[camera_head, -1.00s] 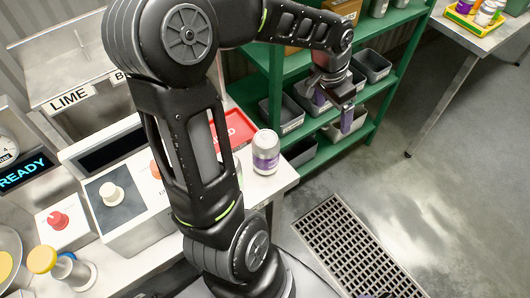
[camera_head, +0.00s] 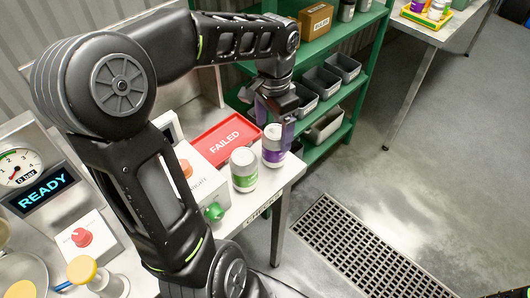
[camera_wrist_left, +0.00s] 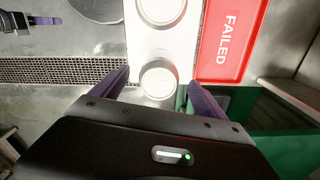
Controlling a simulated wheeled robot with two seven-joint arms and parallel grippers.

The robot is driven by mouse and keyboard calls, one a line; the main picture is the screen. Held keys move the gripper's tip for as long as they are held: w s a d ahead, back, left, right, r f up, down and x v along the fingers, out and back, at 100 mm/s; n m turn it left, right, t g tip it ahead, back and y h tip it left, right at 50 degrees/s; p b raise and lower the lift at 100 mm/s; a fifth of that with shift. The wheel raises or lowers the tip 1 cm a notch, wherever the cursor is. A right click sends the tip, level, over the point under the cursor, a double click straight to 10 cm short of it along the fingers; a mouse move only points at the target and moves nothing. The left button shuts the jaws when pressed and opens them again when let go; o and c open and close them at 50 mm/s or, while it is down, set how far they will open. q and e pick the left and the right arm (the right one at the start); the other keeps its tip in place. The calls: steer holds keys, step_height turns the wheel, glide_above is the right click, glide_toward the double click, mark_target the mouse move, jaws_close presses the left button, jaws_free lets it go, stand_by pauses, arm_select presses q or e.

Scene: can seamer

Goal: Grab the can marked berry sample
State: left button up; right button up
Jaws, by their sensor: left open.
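A white-grey can with a purple label (camera_head: 273,146) stands upright near the bench corner; I cannot read its label. A similar can with a green label (camera_head: 243,170) stands just left of it. My left gripper (camera_head: 276,118) is open over the purple-labelled can, its purple fingers pointing down and partly covering it. In the left wrist view, one can (camera_wrist_left: 158,82) shows from above between the open fingertips (camera_wrist_left: 160,86), and a second can (camera_wrist_left: 161,10) lies beyond it. My right gripper (camera_wrist_left: 40,24) seems to show at that view's top left, its opening unclear.
A red tray marked FAILED (camera_head: 222,142) lies behind the cans. A green knob (camera_head: 213,212) sits close to the green-labelled can. A green shelf (camera_head: 352,97) with grey bins stands behind the gripper. A floor grate (camera_head: 355,250) lies beyond the bench edge.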

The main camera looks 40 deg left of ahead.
mark_target(274, 149)
arm_select(q)
steer(key=shift+w+f, duration=0.1)
steer(key=shift+w, duration=0.1)
steer(key=shift+s+f, duration=0.1)
steer(key=shift+f, duration=1.15)
steer(key=shift+d+f+p, duration=0.1)
steer(key=shift+f+p, duration=0.65)
steer(key=shift+f, duration=1.9)
steer(key=shift+r, duration=0.1)
jaws_close()
